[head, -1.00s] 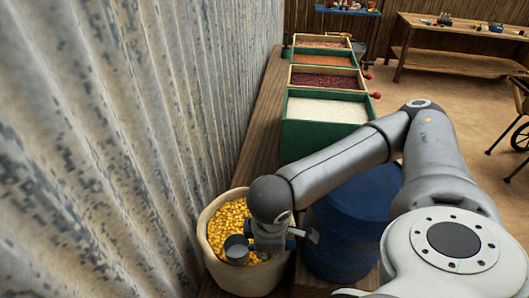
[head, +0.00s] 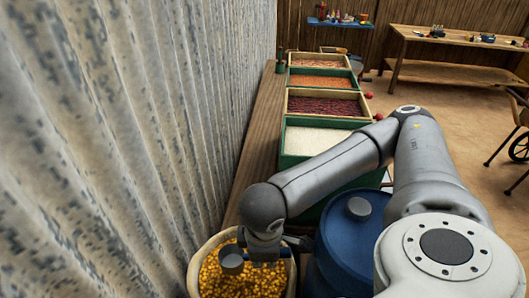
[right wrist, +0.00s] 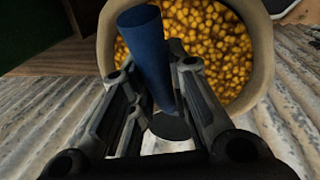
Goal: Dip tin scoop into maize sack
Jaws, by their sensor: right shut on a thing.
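The tin scoop has a grey round bowl (head: 231,261) and a blue handle (right wrist: 146,50). My right gripper (head: 268,250) is shut on the handle, which shows between its two fingers in the right wrist view (right wrist: 157,72). The maize sack (head: 193,274) is pale cloth with a rolled rim, open at the top and full of yellow maize (head: 248,284). In the head view the bowl overlaps the far left part of the sack's mouth. I cannot tell how high it is above the maize. My left gripper is not in view.
A corrugated metal wall (head: 120,150) stands close on the left. A blue drum (head: 340,262) stands right of the sack. Green-sided bins (head: 290,140) of grain and beans line the wooden bench (head: 252,130) beyond. Open floor (head: 465,120) lies to the right.

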